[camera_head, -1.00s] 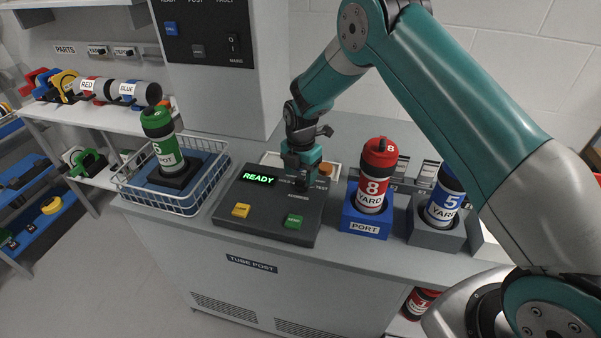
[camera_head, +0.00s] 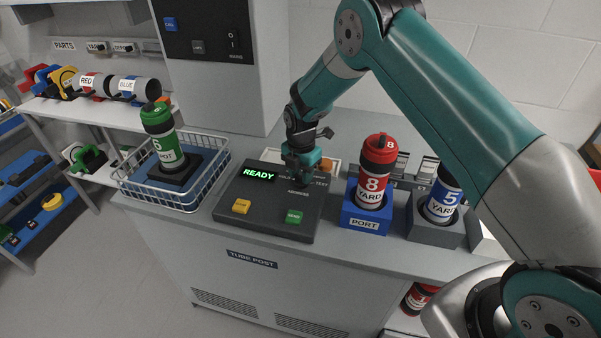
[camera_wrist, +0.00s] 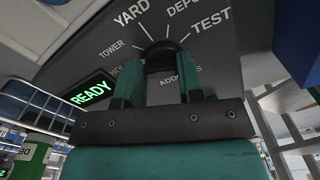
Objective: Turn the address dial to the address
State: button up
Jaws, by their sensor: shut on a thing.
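The address dial (camera_wrist: 160,57) is a dark round knob on the sloped dark control panel (camera_head: 265,217). In the wrist view, printed marks fan around it: TOWER, YARD, DEPOT, TEST and a partly covered one at left. My gripper (camera_wrist: 158,85) is shut on the dial, one teal finger on each side. In the head view my gripper (camera_head: 300,178) is over the panel's upper right and hides the dial. The dial's pointer is not clear to me. A green READY display (camera_head: 258,175) is lit on the panel.
A yellow button (camera_head: 241,206) and a green button (camera_head: 293,217) sit low on the panel. A wire basket (camera_head: 195,200) with a green canister (camera_head: 165,138) stands left. A red canister (camera_head: 374,175) in a blue PORT holder (camera_head: 364,221) and a blue canister (camera_head: 443,198) stand right.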

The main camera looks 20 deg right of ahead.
jog(key=m+b, duration=0.2)
jog(key=m, duration=0.2)
jog(key=shift+d+m+b, duration=0.1)
jog(key=shift+m+b, duration=0.3)
jog(key=m+b, duration=0.2)
jog(key=m, duration=0.3)
jog(key=shift+d, duration=0.1)
jog(key=m+b, duration=0.1)
jog(key=m, duration=0.4)
jog(key=shift+s+r+m, duration=0.1)
jog(key=shift+s+m, duration=0.05)
jog(key=shift+m, duration=0.25)
jog(key=m, duration=0.4)
jog(key=shift+s+r+m+b, duration=0.1)
jog(key=shift+m+b, duration=0.3)
jog(key=o, duration=0.8)
jog(key=shift+c, duration=0.2)
jog(key=shift+o, duration=0.8)
